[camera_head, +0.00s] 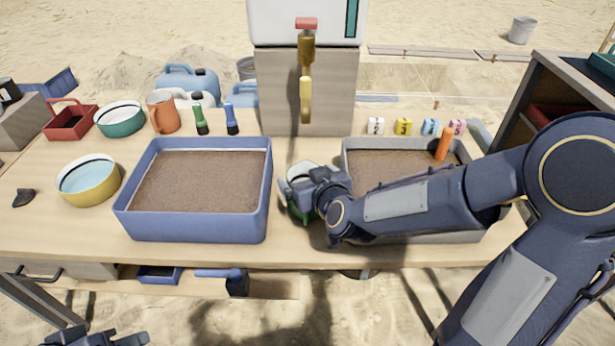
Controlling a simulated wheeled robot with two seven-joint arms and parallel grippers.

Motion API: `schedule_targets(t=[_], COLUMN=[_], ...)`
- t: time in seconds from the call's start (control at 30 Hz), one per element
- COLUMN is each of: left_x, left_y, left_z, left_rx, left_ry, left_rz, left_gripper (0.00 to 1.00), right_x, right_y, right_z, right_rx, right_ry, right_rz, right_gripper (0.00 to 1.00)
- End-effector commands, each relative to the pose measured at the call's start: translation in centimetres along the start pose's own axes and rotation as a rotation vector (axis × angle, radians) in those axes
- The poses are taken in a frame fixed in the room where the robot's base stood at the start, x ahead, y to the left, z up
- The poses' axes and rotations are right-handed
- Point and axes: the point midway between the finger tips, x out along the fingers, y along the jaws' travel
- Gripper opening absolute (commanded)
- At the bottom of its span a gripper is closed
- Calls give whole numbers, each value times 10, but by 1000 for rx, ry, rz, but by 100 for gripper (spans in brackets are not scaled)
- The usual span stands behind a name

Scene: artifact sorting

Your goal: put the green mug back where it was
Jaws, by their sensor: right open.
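The green mug (297,171) is on the wooden table between the blue sand tray (192,228) and the grey sand tray (415,238). My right gripper (298,195) is at the mug and covers most of it. The gripper is open; whether its fingers touch the mug cannot be told. The mug's handle is hidden. Part of my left gripper (97,339) shows at the bottom left edge, below the table, and its jaws are not clear.
An orange mug (163,112), a teal bowl (120,119) and a yellow bowl (88,180) stand at the left. A dispenser with a tap (306,90) stands behind the green mug. Small coloured blocks (403,127) line the back right.

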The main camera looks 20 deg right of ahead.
Motion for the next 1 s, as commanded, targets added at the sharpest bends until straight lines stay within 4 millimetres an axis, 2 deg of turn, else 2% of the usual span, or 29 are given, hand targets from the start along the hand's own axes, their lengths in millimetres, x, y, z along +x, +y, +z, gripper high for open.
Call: schedule_targets(t=[0.3,0.5,0.63,0.83,1.0], left_x=[-18,-29,-32,-32,-32], left_y=[8,13,14,15,14], left_z=[-9,-14,-16,-16,-16], left_rx=[0,0,0,0,0], left_ry=[0,0,0,0,0], left_rz=[0,0,0,0,0], left_gripper=[36,36,36,36,36], right_x=[-67,-102,-113,-118,-134], right_y=[0,0,0,0,-6], right_z=[-4,-3,-2,0,-4], right_rx=[0,0,0,11,115], right_ry=[3,2,1,-3,-69], right_rz=[-1,-1,0,-11,-124], right_gripper=[95,95,95,95,95])
